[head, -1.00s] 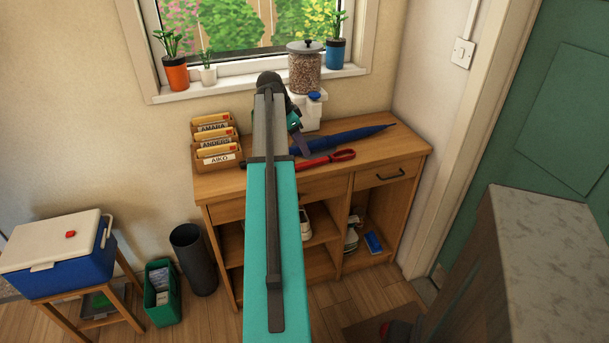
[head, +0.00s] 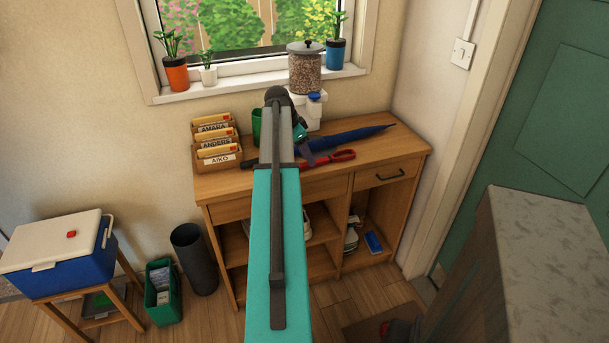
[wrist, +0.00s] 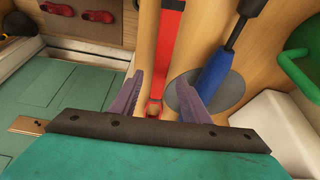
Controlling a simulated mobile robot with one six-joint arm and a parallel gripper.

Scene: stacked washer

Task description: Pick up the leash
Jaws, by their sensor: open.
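The red leash (head: 341,155) lies on the wooden bench top, with its looped end toward the right; my arm hides part of it in the head view. In the wrist view its red strap (wrist: 170,45) runs down the picture to a small ring end between my fingers. My gripper (wrist: 161,98) is open, with a purple finger on either side of that end. I cannot tell how high the fingers are above the bench, and I see no grip on the leash.
A blue umbrella (head: 352,137) lies just behind the leash; its blue part (wrist: 214,75) is close to the right finger. A letter rack (head: 218,155) stands left, a seed dispenser (head: 304,72) behind. A green container (head: 256,126) is partly hidden by my arm.

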